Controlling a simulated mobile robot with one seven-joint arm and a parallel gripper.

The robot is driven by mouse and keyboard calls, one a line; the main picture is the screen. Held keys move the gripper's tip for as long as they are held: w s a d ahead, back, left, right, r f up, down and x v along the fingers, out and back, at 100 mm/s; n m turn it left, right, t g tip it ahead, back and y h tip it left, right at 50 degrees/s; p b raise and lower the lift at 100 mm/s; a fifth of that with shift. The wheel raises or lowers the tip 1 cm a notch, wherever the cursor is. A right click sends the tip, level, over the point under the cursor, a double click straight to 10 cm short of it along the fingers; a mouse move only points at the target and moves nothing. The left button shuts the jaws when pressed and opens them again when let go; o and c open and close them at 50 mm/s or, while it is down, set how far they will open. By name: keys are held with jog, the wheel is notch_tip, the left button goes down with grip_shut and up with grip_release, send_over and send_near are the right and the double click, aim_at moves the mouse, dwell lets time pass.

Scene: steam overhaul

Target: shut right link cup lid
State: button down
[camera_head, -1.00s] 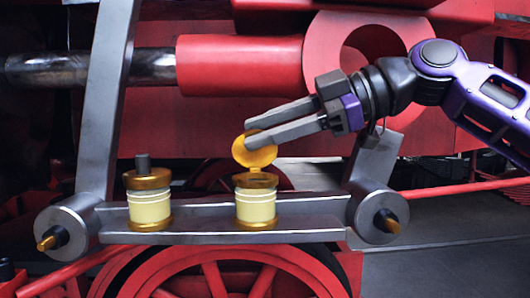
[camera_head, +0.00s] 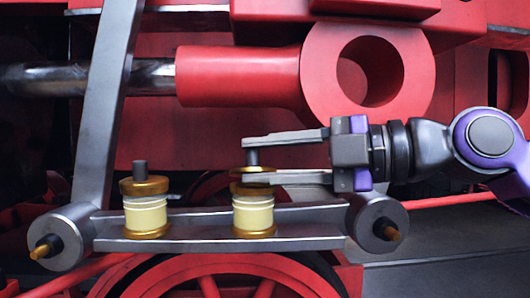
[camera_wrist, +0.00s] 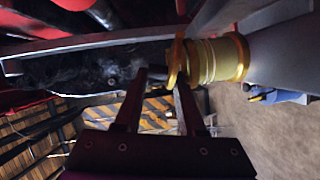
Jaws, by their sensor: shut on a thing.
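The right link cup (camera_head: 253,217) is a cream jar with gold bands, upright on the grey link; it also shows in the wrist view (camera_wrist: 215,60). Its gold lid (camera_head: 251,169) lies nearly flat just above the cup's gold rim, its dark knob (camera_head: 252,157) pointing up. My gripper (camera_head: 246,159) comes in from the right, one finger above the knob and one just under the lid, shut on the lid. The lower finger appears to lie between lid and rim. In the wrist view my gripper (camera_wrist: 158,82) has the knob and lid edge (camera_wrist: 175,62) between its fingertips.
The left link cup (camera_head: 145,215) has its lid on, knob upright. The grey link (camera_head: 190,229) runs between two round ends. A red cylinder with a ring (camera_head: 312,70) is above my gripper, and a red wheel (camera_head: 215,265) is below the link.

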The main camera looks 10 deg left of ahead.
jog(key=shift+s+d+f+n, duration=0.15)
jog(key=shift+f+n, duration=0.15)
jog(key=shift+n, duration=0.2)
jog(key=shift+f, duration=0.15)
dwell(1.6)
jog(key=c, duration=0.6)
grip_release()
jog(key=shift+c, duration=0.2)
jog(key=s+d+r, duration=0.1)
jog(key=s+d, duration=0.1)
jog(key=d, duration=1.1)
jog(key=shift+d+r+y, duration=0.25)
jog(key=shift+r+y, duration=0.05)
jog(key=shift+d, duration=0.1)
jog(key=s+d, duration=0.2)
jog(key=d, duration=1.5)
jog(key=shift+s+r+p, duration=0.35)
jog(key=shift+r+p, duration=0.05)
